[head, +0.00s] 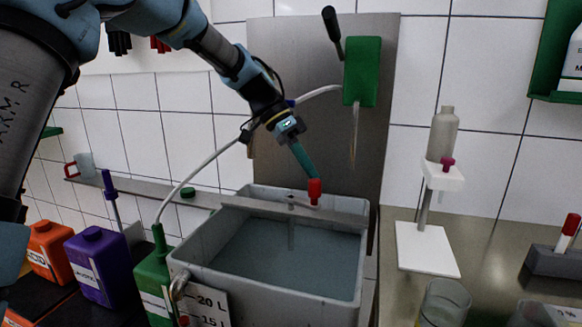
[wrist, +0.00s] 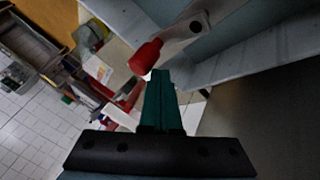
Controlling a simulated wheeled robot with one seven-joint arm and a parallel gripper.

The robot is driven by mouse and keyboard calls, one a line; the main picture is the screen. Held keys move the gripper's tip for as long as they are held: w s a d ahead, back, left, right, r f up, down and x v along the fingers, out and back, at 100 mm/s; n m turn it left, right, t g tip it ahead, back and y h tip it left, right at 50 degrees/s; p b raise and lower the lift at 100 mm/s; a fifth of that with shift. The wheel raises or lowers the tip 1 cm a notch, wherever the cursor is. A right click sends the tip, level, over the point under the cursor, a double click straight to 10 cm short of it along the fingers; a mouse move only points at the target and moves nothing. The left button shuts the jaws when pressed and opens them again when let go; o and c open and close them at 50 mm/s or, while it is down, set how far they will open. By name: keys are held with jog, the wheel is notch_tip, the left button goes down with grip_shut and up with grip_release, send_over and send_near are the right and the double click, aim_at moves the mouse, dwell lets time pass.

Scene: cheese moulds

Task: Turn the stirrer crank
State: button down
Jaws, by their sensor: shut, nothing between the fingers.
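The stirrer crank has a red knob (head: 315,190), which also shows in the wrist view (wrist: 146,56), on a short grey crank arm (wrist: 182,34). It sits above the bar (head: 250,207) that crosses the grey vat (head: 275,296). A thin stirrer shaft (head: 291,232) hangs from the bar into the bluish liquid. My gripper (head: 311,175) points down with its teal fingers together and empty. Its fingertips are right by the top of the red knob. In the wrist view the fingertips (wrist: 159,76) lie just beside the knob; I cannot tell whether they touch.
A green box (head: 362,72) with a black lever (head: 332,30) is on the metal panel behind the vat. A white stand with a grey bottle (head: 442,135) is at the right. Green, purple (head: 98,268) and orange jugs stand at the left. A white hose (head: 195,172) arches left of my gripper.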

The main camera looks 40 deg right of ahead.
jog(key=shift+s+a, duration=0.1)
jog(key=shift+a, duration=0.05)
jog(key=shift+s+a+m+y, duration=0.1)
jog(key=shift+s+m+y, duration=0.1)
jog(key=shift+m+y, duration=0.35)
jog(key=shift+s+a+m+p, duration=0.15)
jog(key=shift+a+m+p, duration=0.1)
jog(key=shift+a+p, duration=0.05)
dwell(1.0)
